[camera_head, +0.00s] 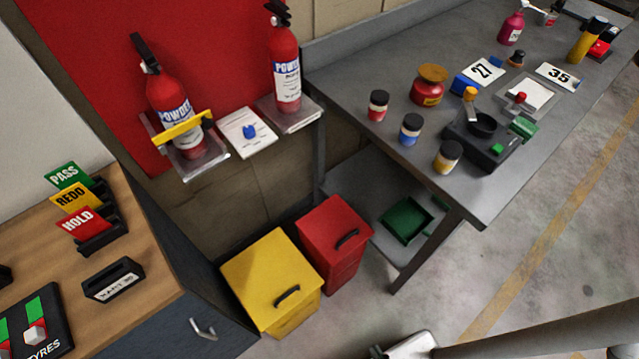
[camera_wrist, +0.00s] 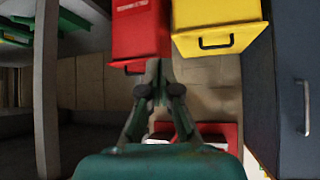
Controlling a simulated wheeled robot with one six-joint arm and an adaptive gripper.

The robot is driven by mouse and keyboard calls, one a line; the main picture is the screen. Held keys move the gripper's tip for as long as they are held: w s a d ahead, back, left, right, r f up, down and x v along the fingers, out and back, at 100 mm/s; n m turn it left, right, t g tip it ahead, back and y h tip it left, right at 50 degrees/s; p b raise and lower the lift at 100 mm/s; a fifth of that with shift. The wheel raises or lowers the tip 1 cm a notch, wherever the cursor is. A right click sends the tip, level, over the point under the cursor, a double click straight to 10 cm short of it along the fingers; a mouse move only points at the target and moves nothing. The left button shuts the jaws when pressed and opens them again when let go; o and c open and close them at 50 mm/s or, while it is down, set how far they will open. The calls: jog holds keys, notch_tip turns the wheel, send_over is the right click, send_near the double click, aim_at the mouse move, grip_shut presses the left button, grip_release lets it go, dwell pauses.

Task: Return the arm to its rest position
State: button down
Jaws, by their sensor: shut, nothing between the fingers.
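My gripper (camera_wrist: 157,66) shows in the wrist view, with its fingertips together and nothing between them. The fingers overlap the picture of the red bin's lower edge; I cannot tell the distance to it. In the head view, pale grey parts of my arm (camera_head: 560,338) cross the bottom right corner, and the fingers are not clearly seen there.
A yellow bin (camera_head: 262,277) and red bin (camera_head: 326,234) stand on the floor between the wooden-topped cabinet (camera_head: 148,312) and the grey workbench (camera_head: 335,72). A green tray (camera_head: 407,219) sits on the lower shelf. Floor at the right is clear.

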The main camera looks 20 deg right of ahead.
notch_tip(320, 180, up, 28)
jog(key=t, duration=0.5)
jog(key=shift+w+d+f+t, duration=0.15)
jog(key=shift+d+t, duration=0.1)
jog(key=shift+t, duration=0.05)
